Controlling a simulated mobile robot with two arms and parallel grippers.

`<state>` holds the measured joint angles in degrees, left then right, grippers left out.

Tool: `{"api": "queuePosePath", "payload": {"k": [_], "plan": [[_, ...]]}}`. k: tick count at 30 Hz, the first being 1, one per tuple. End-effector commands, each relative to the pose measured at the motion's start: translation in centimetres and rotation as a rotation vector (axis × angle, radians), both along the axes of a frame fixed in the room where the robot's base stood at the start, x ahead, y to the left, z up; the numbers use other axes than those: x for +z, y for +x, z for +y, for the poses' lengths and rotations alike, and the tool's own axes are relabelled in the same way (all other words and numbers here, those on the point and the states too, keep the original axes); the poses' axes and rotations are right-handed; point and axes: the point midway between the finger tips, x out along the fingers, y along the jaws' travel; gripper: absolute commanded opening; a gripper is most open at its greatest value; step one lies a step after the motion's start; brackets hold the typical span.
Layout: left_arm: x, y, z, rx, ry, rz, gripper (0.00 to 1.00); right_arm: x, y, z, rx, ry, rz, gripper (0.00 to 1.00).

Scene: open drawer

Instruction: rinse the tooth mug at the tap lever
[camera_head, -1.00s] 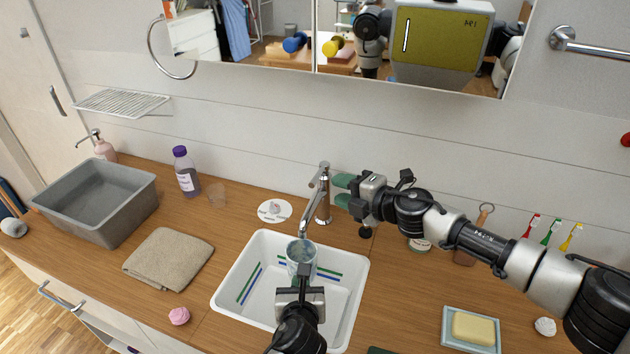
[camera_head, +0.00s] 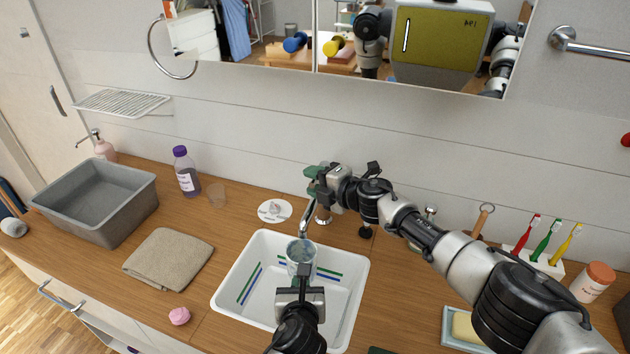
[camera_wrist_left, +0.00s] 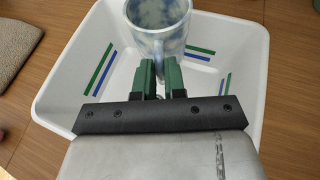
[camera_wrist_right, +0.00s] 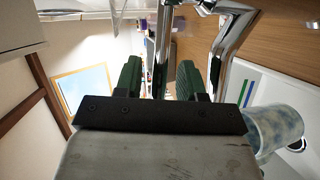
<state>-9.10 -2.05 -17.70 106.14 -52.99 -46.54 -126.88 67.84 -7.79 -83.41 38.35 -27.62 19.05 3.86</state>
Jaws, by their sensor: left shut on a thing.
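The tooth mug (camera_head: 301,252), pale with blue marbling, is inside the white sink basin below the spout. My left gripper (camera_head: 303,272) is shut on its handle side; in the left wrist view the mug (camera_wrist_left: 158,25) sits just beyond the fingertips (camera_wrist_left: 160,75). The chrome tap (camera_head: 305,218) stands behind the basin, its top hidden by my right gripper (camera_head: 316,182). In the right wrist view the green fingers (camera_wrist_right: 160,75) are apart, with a thin chrome lever (camera_wrist_right: 162,45) showing between them. Contact with it cannot be told. I see no clear water stream.
The white basin (camera_head: 232,292) has blue and green stripes. A soap dish, toothbrushes (camera_head: 540,245) and a jar (camera_head: 592,283) are at right. A mirror cabinet hangs above.

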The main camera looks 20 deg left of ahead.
Motion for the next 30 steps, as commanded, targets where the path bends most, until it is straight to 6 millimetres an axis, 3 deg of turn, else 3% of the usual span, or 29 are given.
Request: {"api": "queuePosePath", "payload": {"k": [2,10,19,30], "plan": [[0.1,0.0,0.0,-0.001,0.000,-0.002,0.00,0.0,0.0,0.0,0.000,0.000,0.000,0.39],[0.1,0.0,0.0,-0.001,0.000,-0.002,0.00,0.0,0.0,0.0,0.000,0.000,-0.001,0.00],[0.1,0.0,0.0,-0.001,0.000,-0.002,0.00,0.0,0.0,-0.1,0.009,-0.001,0.000,0.00],[0.1,0.0,0.0,0.000,0.001,-0.002,0.00,0.0,0.2,-1.3,0.167,-0.001,0.001,0.00]]}}
